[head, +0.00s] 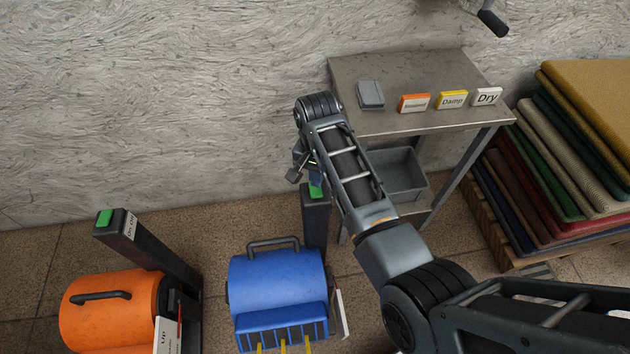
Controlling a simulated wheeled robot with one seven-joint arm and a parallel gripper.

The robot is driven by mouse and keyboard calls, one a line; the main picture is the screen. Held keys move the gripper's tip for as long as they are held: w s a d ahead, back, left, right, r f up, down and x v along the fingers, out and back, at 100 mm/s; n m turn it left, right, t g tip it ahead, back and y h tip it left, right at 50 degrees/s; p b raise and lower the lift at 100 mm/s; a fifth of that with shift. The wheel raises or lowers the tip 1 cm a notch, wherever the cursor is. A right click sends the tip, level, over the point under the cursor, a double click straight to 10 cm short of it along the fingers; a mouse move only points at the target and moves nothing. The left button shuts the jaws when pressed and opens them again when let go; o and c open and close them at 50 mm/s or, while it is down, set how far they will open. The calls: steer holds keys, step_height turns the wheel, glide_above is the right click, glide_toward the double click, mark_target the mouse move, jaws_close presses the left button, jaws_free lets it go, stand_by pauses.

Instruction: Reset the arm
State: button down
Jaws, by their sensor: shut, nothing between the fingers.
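My arm reaches up from the lower right and bends down at its far joint, above the blue scrubber (277,283). My gripper (292,176) hangs at the left of the arm, close to the green-topped post (316,218) behind the blue scrubber. It is small and partly hidden by the arm, and it holds nothing that I can see. I cannot tell whether it touches the post. The orange scrubber (105,312) stands at the lower left, with a dark post (150,248) carrying a green button (104,217).
A metal table (400,75) stands at the back, with a grey box (370,94) and orange, yellow and white labelled blocks (452,100) on it. A grey bin (405,176) sits on its lower shelf. Folded rugs (580,130) are stacked at right. Floor between the scrubbers is narrow.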

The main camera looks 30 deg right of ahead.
step_height(320, 180, up, 2)
steer(key=shift+r+p, duration=0.25)
steer(key=shift+p, duration=0.6)
steer(key=s+d+f+n+t+h, duration=0.2)
steer(key=s+d+f+t, duration=0.1)
steer(key=s+d+f, duration=0.5)
steer(key=s+r+n+t, duration=0.3)
steer(key=s+n+t, duration=0.1)
steer(key=s, duration=0.9)
steer(key=s+a+r+n+t+y, duration=0.1)
steer(key=s+a+r+t, duration=0.3)
steer(key=s+r, duration=0.5)
steer(key=s+a+r+n+t+y+b, duration=0.1)
steer(key=s+a+r+t, duration=0.3)
steer(key=s+r, duration=0.6)
step_height(320, 180, up, 8)
steer(key=shift+s+n, duration=0.3)
steer(key=shift+n, duration=0.5)
